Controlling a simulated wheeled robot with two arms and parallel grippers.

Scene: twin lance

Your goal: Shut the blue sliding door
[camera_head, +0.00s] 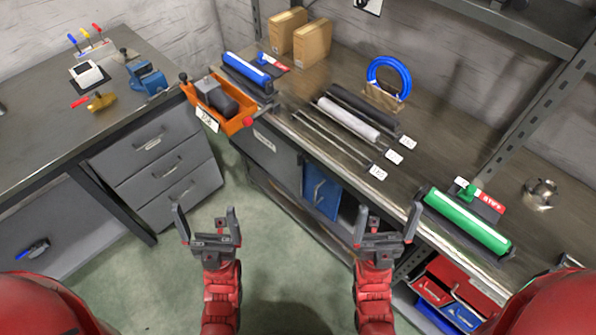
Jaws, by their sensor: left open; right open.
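The blue sliding door (321,190) is in the front of the workbench, below its top, near the picture's middle. It has a small upright handle. A dark opening (347,213) shows to its right, and a grey panel (277,158) is to its left. My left gripper (206,211) is open and empty over the floor, left of the door and apart from it. My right gripper (389,210) is open and empty. In the picture it lies right of the door and covers part of the bench front. I cannot tell how far it is from the bench.
The workbench top (330,75) holds a blue roller (247,70), a green roller (468,222), several rods and boxes. An orange tray (235,123) sits at its left corner. Red and blue bins (433,290) are below right. A drawer desk (150,145) stands left. The green floor (270,260) is clear.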

